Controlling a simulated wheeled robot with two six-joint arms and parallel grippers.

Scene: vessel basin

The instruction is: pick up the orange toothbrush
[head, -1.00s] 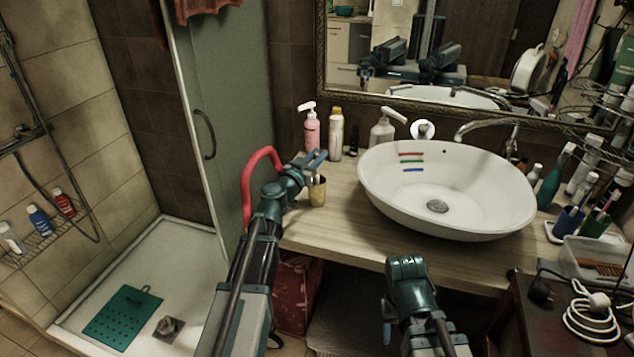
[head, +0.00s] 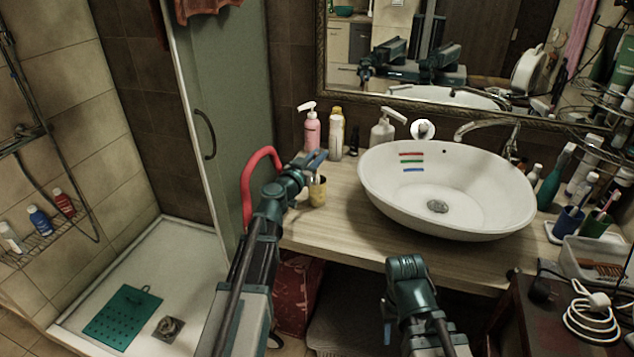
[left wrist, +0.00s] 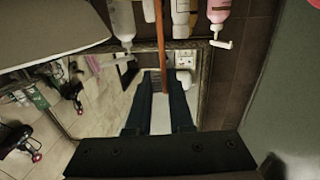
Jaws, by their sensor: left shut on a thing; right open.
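My left gripper (head: 316,158) is at the left end of the counter, just above the yellow cup (head: 317,192). In the left wrist view my left gripper (left wrist: 160,82) is shut on a thin orange-brown stick, the orange toothbrush (left wrist: 161,40). It runs from between the fingers to the picture's top edge. The toothbrush cannot be made out in the head view, and whether its lower end is still inside the cup cannot be told. My right gripper (head: 387,333) is mostly hidden by its own arm, low in front of the counter; no thing shows in it.
The white basin (head: 440,225) stands right of the cup. A pink pump bottle (head: 312,132), a cream bottle (head: 336,135) and a white pump bottle (head: 382,132) stand behind the cup. A red curved bar (head: 247,185) is close to the left arm. Bare counter (head: 345,220) lies between cup and basin.

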